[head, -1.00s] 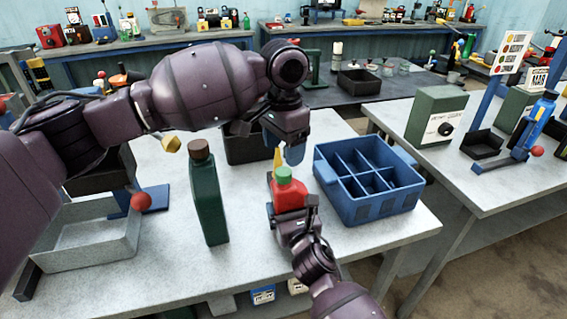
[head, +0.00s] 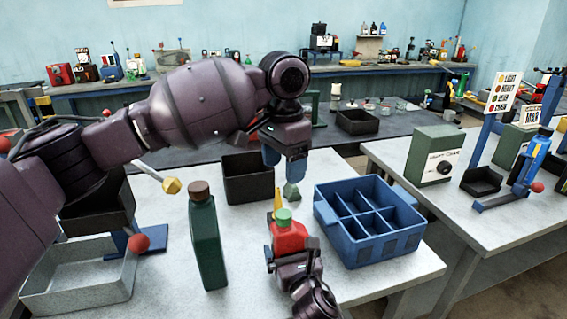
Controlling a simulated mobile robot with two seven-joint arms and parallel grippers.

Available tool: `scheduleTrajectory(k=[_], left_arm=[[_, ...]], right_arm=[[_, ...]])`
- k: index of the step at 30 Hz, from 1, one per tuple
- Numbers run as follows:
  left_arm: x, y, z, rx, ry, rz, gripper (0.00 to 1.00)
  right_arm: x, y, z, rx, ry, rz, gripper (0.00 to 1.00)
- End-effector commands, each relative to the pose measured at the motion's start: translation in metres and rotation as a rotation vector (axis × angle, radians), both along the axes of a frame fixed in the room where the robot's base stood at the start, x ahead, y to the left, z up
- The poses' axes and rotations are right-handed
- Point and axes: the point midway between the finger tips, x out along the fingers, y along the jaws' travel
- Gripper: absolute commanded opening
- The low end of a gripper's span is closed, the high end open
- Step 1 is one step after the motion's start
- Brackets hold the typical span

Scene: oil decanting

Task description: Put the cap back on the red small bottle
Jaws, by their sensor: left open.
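The red small bottle (head: 288,238) is upright at the front middle of the table, with a green cap (head: 283,216) on its top. I cannot tell how tightly the cap sits. My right gripper (head: 290,258) is closed around the red bottle from the front, and its fingers partly hide the lower body. My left gripper (head: 284,166) is above and behind the bottle, apart from the cap. Its blue fingers are spread, with nothing seen between them. A small grey-green piece (head: 291,192) shows just below its right finger; I cannot tell what it is.
A tall dark green bottle (head: 207,240) with a brown cap stands left of the red one. A blue divided crate (head: 362,248) is close on the right. A black bin (head: 246,183) is behind, a grey tray (head: 75,298) at left. A yellow pointed thing (head: 277,202) shows behind the red bottle.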

Motion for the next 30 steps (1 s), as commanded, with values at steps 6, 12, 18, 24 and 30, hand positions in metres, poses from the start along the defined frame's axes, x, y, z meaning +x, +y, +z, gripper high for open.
scheduleTrajectory(k=[6, 12, 18, 24, 30], left_arm=[[0.000, 0.000, 0.003, 0.000, -0.003, 0.000, 0.67], [-0.002, 0.000, 0.011, 0.000, -0.010, 0.000, 0.67], [-0.002, 0.000, 0.017, 0.000, -0.015, 0.000, 0.67], [-0.003, 0.000, 0.019, 0.000, -0.016, 0.000, 0.67], [-0.003, 0.000, 0.019, 0.000, -0.016, 0.000, 0.67]], right_arm=[[-0.008, -0.003, 0.000, 0.000, 0.000, 0.000, 1.00], [-0.038, -0.013, 0.000, -0.001, 0.000, 0.000, 1.00], [-0.072, -0.024, 0.000, -0.001, 0.001, 0.000, 1.00], [-0.095, -0.031, 0.000, 0.000, 0.001, 0.000, 1.00], [-0.103, -0.034, 0.000, -0.001, 0.000, -0.001, 1.00]])
